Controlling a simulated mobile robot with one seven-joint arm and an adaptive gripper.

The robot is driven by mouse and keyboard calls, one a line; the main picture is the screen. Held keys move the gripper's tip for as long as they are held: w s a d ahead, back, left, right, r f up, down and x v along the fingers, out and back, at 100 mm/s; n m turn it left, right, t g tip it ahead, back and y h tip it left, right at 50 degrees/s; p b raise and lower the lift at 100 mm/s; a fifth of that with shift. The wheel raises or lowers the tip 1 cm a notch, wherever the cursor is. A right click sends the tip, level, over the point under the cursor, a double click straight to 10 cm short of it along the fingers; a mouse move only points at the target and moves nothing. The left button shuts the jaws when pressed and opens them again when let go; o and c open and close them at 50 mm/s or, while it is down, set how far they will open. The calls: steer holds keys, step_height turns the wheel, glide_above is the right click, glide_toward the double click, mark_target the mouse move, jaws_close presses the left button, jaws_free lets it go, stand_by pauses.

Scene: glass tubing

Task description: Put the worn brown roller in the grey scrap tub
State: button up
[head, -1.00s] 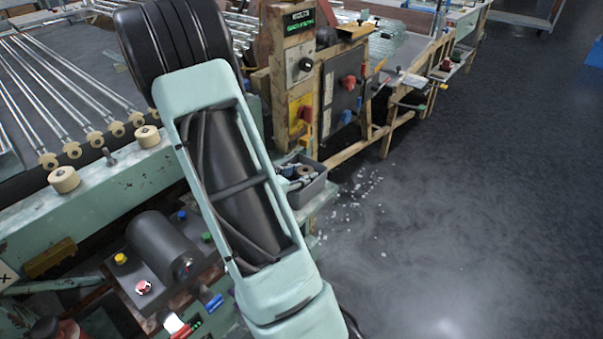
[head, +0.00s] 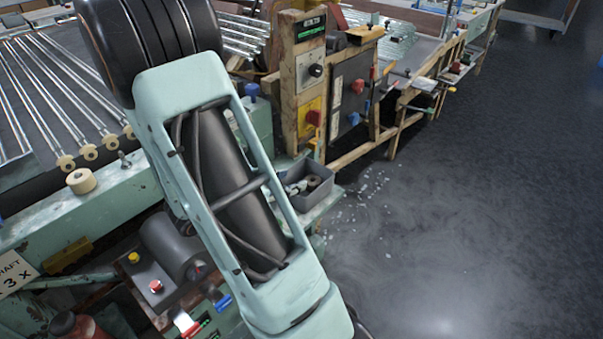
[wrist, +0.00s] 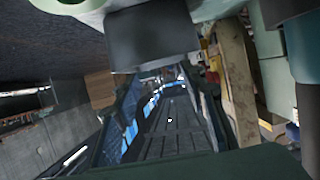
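The grey scrap tub (head: 322,194) stands on a green ledge right of my arm in the head view. Several small pieces lie in it, one of them a brownish ring-shaped piece (head: 314,182); I cannot tell whether that is a worn roller. A cream roller (head: 81,181) sits on the green machine rail at left. I cannot make out the worn brown roller for certain. My gripper's fingers are hidden behind my arm in the head view. The wrist view shows a dark grey block (wrist: 153,38) at the top; I cannot tell what it is or whether my gripper holds anything.
Glass tubes (head: 65,90) lie on the conveyor at left. A wooden-framed control panel (head: 350,95) stands behind the tub. White shards (head: 365,200) litter the otherwise clear floor at right.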

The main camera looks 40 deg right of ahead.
steer(key=shift+v, duration=1.6)
steer(key=shift+d, duration=0.1)
